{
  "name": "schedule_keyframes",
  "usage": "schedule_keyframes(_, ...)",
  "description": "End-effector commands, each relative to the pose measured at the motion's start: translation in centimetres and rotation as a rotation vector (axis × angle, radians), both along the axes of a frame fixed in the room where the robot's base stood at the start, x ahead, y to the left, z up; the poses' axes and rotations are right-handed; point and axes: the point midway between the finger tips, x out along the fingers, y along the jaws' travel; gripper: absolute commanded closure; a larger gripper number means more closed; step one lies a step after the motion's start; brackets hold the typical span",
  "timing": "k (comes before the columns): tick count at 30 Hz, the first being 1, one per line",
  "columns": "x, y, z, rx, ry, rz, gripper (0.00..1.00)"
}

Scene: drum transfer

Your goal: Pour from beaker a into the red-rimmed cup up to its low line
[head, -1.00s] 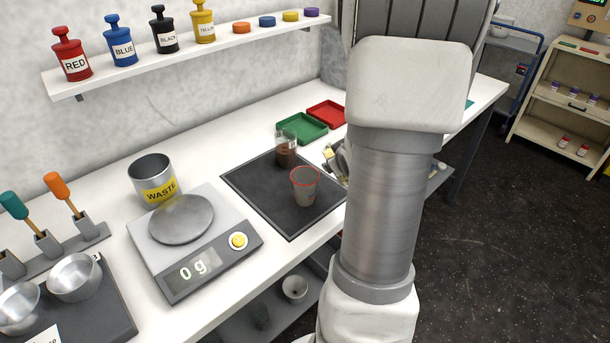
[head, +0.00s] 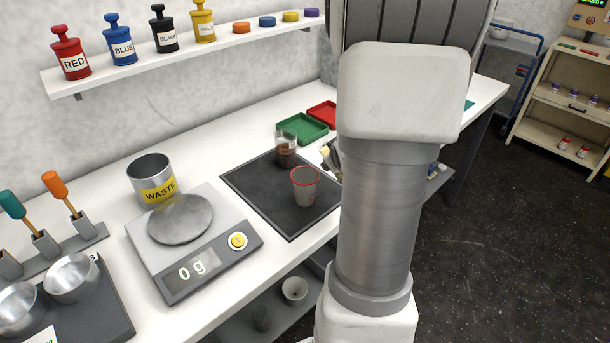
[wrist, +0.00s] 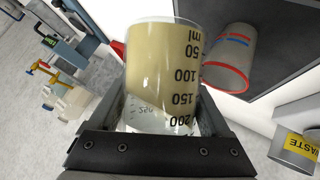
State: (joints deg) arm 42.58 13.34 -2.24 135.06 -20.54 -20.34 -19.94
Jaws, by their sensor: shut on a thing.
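My gripper (wrist: 160,118) is shut on a clear graduated beaker (wrist: 160,62), which holds cream-coloured liquid. The liquid's edge slants across the glass in the wrist view, so the beaker looks tilted. No letter shows on it. The red-rimmed cup (head: 305,187) stands upright on the dark mat. In the head view my arm hides most of the gripper, just right of the cup.
Another beaker (head: 286,150) with brown liquid stands on the mat (head: 265,200) behind the cup. A scale (head: 190,278) reading 0 g and a waste can (head: 150,180) are to the left. Green (head: 303,128) and red (head: 323,113) trays lie behind.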

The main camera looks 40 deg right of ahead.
Motion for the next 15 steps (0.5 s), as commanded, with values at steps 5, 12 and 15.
schedule_keyframes(5,0.07,-0.04,0.1,-0.009,0.008,-0.001,0.93)
schedule_keyframes(12,0.18,0.04,0.17,-0.018,0.021,0.0,0.93)
schedule_keyframes(15,0.21,0.05,0.2,-0.023,0.027,0.0,0.93)
